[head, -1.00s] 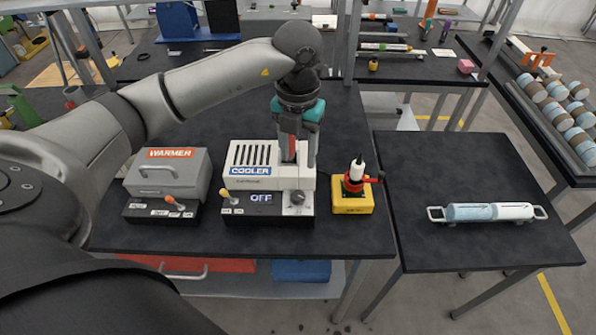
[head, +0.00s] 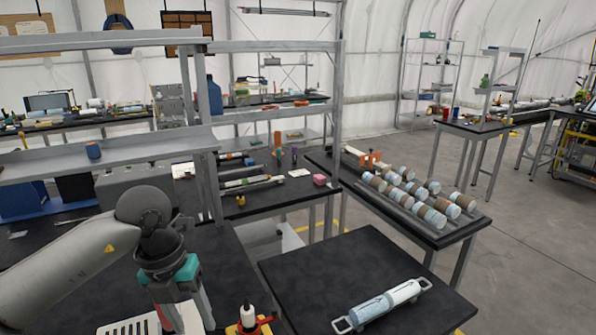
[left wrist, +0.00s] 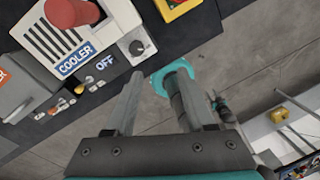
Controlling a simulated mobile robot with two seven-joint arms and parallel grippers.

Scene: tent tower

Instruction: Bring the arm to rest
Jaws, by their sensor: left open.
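My left gripper (head: 190,322) hangs fingers down at the bottom left of the head view, its lower end near the frame edge. In the left wrist view its two grey fingers (left wrist: 162,82) are apart with nothing between them. The white cooler (left wrist: 75,45) lies ahead and to the left of the fingers there, its display reading OFF. A red cylinder (left wrist: 72,12) shows at its top, clear of the fingers. In the head view only the cooler's slotted top (head: 130,327) shows at the bottom edge. My right gripper is not seen.
A yellow box (head: 248,326) with a white-and-black tool stands right of the gripper. A blue-and-white tube with handles (head: 385,304) lies on the right table. A metal shelf frame (head: 205,180) rises behind the arm. Banded cylinders (head: 415,193) fill a rack farther back.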

